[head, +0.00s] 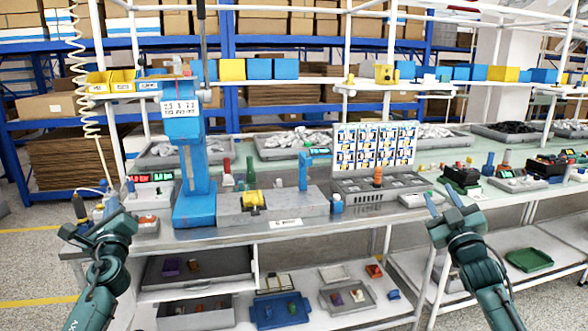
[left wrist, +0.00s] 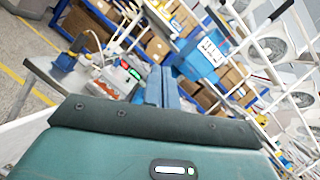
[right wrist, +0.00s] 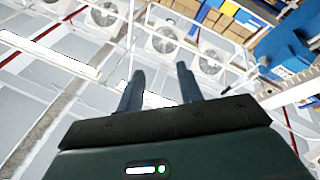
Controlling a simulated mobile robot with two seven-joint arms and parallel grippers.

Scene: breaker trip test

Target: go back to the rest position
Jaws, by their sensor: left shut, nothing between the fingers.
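My left gripper (head: 116,203) is raised in front of the left end of the bench. Its fingers are together and empty, as the left wrist view (left wrist: 161,84) shows. My right gripper (head: 444,198) is raised in front of the bench's right half. Its fingers stand apart with nothing between them, as in the right wrist view (right wrist: 160,82). The blue test press (head: 195,150) stands on the bench between the two grippers. A yellow part (head: 253,199) sits on the grey fixture (head: 298,204) beside it. Both grippers look clear of these things.
The workbench (head: 340,226) spans the view, with a breaker panel (head: 374,150) and devices (head: 462,174) on top. Lower shelves hold a blue tray (head: 262,316) and a green tray (head: 529,259). Open floor (head: 30,262) lies at left.

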